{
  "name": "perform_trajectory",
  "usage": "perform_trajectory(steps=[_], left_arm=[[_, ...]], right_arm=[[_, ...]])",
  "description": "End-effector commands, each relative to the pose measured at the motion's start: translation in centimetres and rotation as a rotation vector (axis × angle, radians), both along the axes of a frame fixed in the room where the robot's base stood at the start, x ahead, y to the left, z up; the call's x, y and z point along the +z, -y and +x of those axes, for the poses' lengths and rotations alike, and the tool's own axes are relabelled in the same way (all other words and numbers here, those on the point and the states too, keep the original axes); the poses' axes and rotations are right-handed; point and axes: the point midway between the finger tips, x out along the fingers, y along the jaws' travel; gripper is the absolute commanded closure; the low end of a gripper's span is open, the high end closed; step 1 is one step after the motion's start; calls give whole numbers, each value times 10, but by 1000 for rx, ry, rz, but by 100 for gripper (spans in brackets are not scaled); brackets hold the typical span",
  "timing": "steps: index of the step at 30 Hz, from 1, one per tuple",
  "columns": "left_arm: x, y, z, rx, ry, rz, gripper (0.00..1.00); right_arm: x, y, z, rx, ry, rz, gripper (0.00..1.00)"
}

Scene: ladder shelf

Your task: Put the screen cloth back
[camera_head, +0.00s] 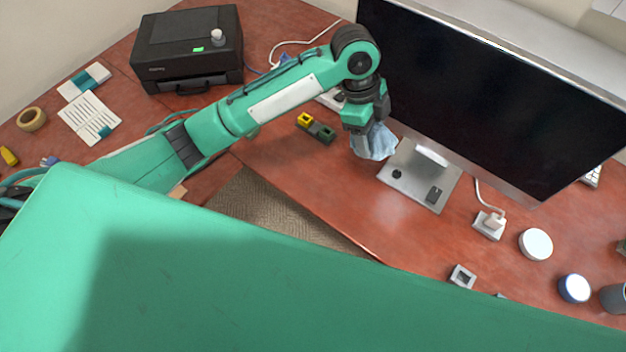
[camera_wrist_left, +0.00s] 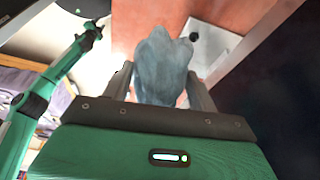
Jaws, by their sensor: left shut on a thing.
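My left gripper (camera_head: 366,143) is shut on a light blue screen cloth (camera_head: 379,144), just left of the monitor's stand base. The cloth hangs bunched from the fingers. In the left wrist view the grey-blue cloth (camera_wrist_left: 162,68) sits between the two fingers of my left gripper (camera_wrist_left: 163,85). The monitor (camera_head: 490,90) stands to the right with a dark screen. Its silver stand base (camera_head: 412,187) lies on the red desk, and a small black object rests on it near the cloth. I cannot tell whether the cloth touches the desk. My right gripper is not in view.
A black printer (camera_head: 188,50) stands at the back left. A yellow and dark green block (camera_head: 317,128) lies left of the gripper. A white plug (camera_head: 489,225), a white round lid (camera_head: 536,244) and a grey square frame (camera_head: 462,276) lie on the right.

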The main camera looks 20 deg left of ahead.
Motion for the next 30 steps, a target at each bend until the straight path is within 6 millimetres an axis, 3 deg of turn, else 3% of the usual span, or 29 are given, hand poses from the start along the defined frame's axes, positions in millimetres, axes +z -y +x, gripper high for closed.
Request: perform_trajectory(steps=[2, 6, 12, 16, 19, 30], left_arm=[[-17, -31, 1, -163, 43, 114, 60], [-23, -78, -2, -354, 107, 222, 60], [-19, -116, -4, -458, 157, 281, 60], [-22, -123, -4, -477, 167, 291, 60], [-38, -124, -5, -479, 164, 292, 60], [-135, -124, -6, -478, 165, 290, 60]], right_arm=[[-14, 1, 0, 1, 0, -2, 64], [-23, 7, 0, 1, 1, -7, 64], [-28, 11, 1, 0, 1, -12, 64], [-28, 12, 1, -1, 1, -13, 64], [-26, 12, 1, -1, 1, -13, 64], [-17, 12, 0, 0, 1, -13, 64]])
